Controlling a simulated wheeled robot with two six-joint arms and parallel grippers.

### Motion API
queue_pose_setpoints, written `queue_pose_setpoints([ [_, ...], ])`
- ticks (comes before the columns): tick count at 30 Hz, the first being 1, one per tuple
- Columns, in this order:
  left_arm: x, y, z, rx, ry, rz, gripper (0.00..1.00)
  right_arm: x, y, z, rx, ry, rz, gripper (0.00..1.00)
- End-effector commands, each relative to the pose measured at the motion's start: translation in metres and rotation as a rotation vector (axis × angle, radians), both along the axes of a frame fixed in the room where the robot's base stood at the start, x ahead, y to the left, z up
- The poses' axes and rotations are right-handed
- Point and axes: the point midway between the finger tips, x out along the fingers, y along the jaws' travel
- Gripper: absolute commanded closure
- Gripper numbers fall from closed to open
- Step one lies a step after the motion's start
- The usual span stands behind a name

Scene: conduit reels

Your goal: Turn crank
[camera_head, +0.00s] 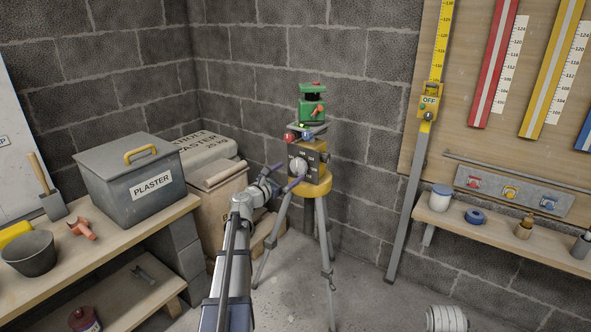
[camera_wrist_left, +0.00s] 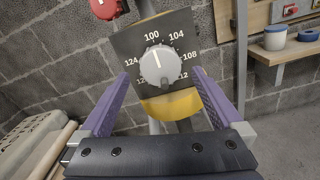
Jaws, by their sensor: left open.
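A yellow tripod head (camera_head: 314,187) carries a dark box with a numbered scale. A grey round knob (camera_head: 298,167) sits on its face; it also shows in the left wrist view (camera_wrist_left: 160,68), its white mark near 100. A red ball (camera_head: 288,137) and a blue ball (camera_head: 307,136) show above the box; a red part (camera_wrist_left: 104,8) shows at the top of the wrist view. Which part is the crank I cannot tell. My left gripper (camera_head: 283,177) is open, its purple fingers on either side of the knob in the wrist view (camera_wrist_left: 160,84); contact is not visible. My right gripper is out of view.
A green instrument (camera_head: 312,105) stands on top of the tripod. A workbench with a plaster box (camera_head: 130,180) is at left.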

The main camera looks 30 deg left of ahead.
Motion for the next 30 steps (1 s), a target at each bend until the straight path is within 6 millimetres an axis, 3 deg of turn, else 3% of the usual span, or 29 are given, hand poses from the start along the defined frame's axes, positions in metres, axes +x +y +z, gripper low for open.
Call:
queue_pose_setpoints([
  [7, 0.040, -0.002, 0.000, 0.000, 0.001, -0.001, 0.00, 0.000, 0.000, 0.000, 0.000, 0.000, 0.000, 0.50],
  [17, 0.045, -0.004, 0.000, 0.000, 0.001, 0.001, 0.00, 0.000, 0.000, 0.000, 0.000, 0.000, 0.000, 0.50],
  [30, 0.045, -0.004, 0.000, 0.000, 0.001, 0.001, 0.48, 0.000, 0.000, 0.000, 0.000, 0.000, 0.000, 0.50],
])
